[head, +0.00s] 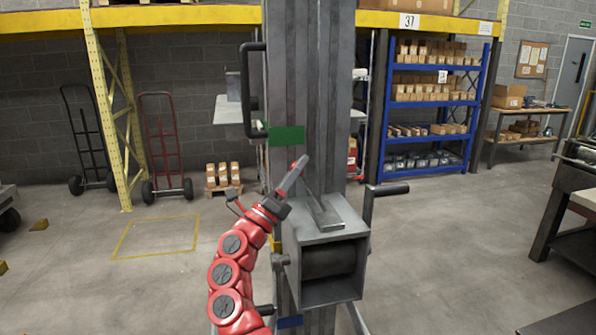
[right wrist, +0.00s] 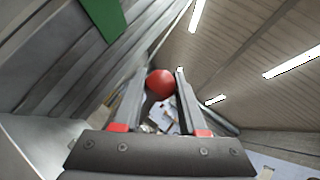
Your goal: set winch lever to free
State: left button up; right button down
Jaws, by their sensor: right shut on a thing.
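The grey winch (head: 343,215) is mounted on the front of the upright mast, with its drum (head: 328,262) showing in the open housing. A thin lever (head: 314,195) rises from the top of the winch and leans up to the left. Its red ball knob (right wrist: 160,83) sits between the two fingers of my right gripper (right wrist: 161,92) in the right wrist view. In the head view my right gripper (head: 297,172) reaches up from the lower left and is shut on the knob. The lever's base is partly hard to make out. My left gripper is not in view.
The grey mast (head: 335,100) stands behind the winch, with a green plate (head: 286,136) and a black handle (head: 255,90). A crank handle (head: 390,189) sticks out right of the winch. A workbench (head: 570,190) stands at far right. Floor on both sides is mostly clear.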

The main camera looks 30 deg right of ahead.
jog(key=shift+f, duration=0.1)
jog(key=shift+c, duration=2.2)
grip_release()
jog(key=shift+a, duration=0.1)
jog(key=b+v, duration=0.4)
jog(key=v, duration=1.3)
jog(key=shift+s+a+f, duration=0.1)
jog(key=shift+s+f, duration=0.05)
